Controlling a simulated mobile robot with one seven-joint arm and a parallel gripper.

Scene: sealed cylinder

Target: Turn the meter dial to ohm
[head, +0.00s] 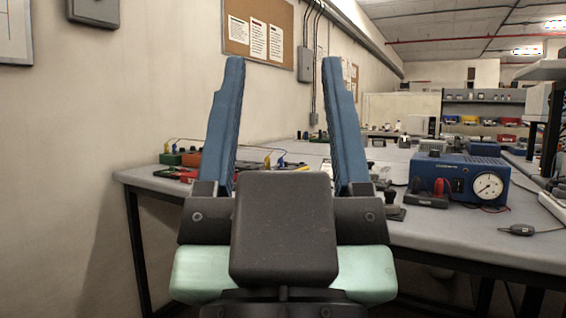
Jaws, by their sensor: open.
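My gripper (283,68) is in the middle of the head view, its two blue fingers pointing up and wide apart. It is open, with nothing between the fingers. No meter with a readable selector dial shows clearly. A blue box with a round white gauge (487,186) stands on the workbench (480,240) at the right, apart from my gripper. An orange and green item (190,158) with yellow and blue leads lies on the bench at the left, partly hidden by the left finger. I cannot tell whether it is the meter. My gripper hides the middle of the bench.
A small dark box with red and black plugs (428,193) sits before the blue box. A dark oval object with a cable (516,229) lies near the bench's front right edge. The wall (130,90) is close on the left. Shelves (483,105) stand at the back.

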